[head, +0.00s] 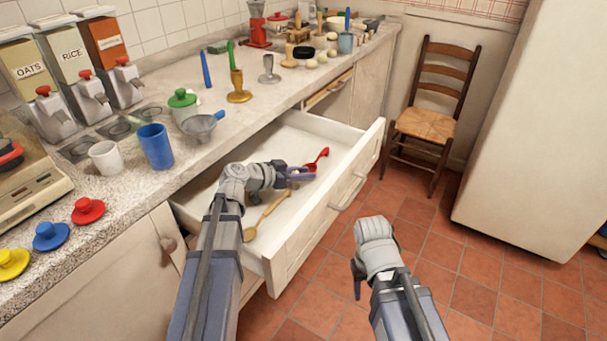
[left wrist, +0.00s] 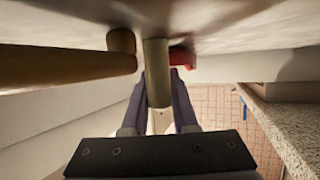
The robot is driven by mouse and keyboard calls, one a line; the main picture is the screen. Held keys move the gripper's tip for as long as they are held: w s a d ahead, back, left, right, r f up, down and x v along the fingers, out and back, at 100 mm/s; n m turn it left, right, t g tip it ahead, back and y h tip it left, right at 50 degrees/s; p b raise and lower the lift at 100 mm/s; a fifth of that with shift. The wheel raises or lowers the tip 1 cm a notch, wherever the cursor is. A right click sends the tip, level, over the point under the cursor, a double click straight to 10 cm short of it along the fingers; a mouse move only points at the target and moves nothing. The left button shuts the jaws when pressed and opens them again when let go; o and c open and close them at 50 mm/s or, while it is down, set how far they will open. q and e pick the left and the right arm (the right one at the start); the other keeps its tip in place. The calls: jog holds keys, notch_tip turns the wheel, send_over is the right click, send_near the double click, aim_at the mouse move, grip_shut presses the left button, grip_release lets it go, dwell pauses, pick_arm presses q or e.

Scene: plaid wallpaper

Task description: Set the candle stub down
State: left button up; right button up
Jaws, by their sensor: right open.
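My left gripper (head: 301,173) is inside the open drawer (head: 292,139), low over its floor. In the left wrist view, its purple fingers (left wrist: 159,100) close on both sides of a pale upright cylinder, the candle stub (left wrist: 157,75). The stub's far end is close to the drawer floor; I cannot tell whether it touches. The stub is mostly hidden by the gripper in the head view. My right gripper (head: 358,277) is open and mostly hidden behind its wrist, in front of the drawer.
A red scoop (head: 318,159) lies just beyond the left gripper. A wooden spoon (head: 266,214) lies nearer in the drawer, its handle end close to the gripper. The counter holds a blue cup (head: 156,146), a funnel (head: 201,127) and other items. Some drawer floor is bare.

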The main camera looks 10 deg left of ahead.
pick_arm(q)
jog(key=o, duration=0.4)
jog(key=shift+r, duration=0.15)
jog(key=shift+s+a+r+p, duration=0.1)
jog(key=shift+s+r+p, duration=0.1)
jog(key=shift+p, duration=0.15)
jog(key=shift+p+v, duration=1.25)
jog(key=shift+v, duration=2.25)
